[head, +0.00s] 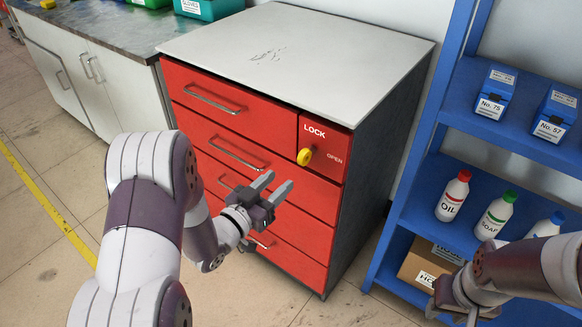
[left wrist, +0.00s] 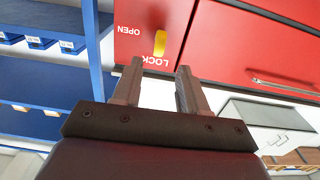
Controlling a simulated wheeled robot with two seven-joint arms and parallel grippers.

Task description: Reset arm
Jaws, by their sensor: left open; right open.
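My left gripper (head: 275,189) is open and empty in front of the red drawer cabinet (head: 318,217). In the head view it appears below and left of the yellow lock knob (head: 305,156), apart from it. In the left wrist view the two fingers (left wrist: 157,92) are spread with nothing between them, and the yellow knob (left wrist: 160,43) shows beyond them on the red LOCK/OPEN panel. The drawers look shut. My right gripper (head: 459,315) is at the lower right of the head view, near the blue shelf; its fingers are partly cut off by the frame edge.
A blue shelf rack (head: 436,165) stands on the right with boxes, bottles and a cardboard box (head: 425,262). A grey-topped white counter (head: 100,30) with a green bin (head: 208,8) is at the back left. Floor is clear between cabinet and rack.

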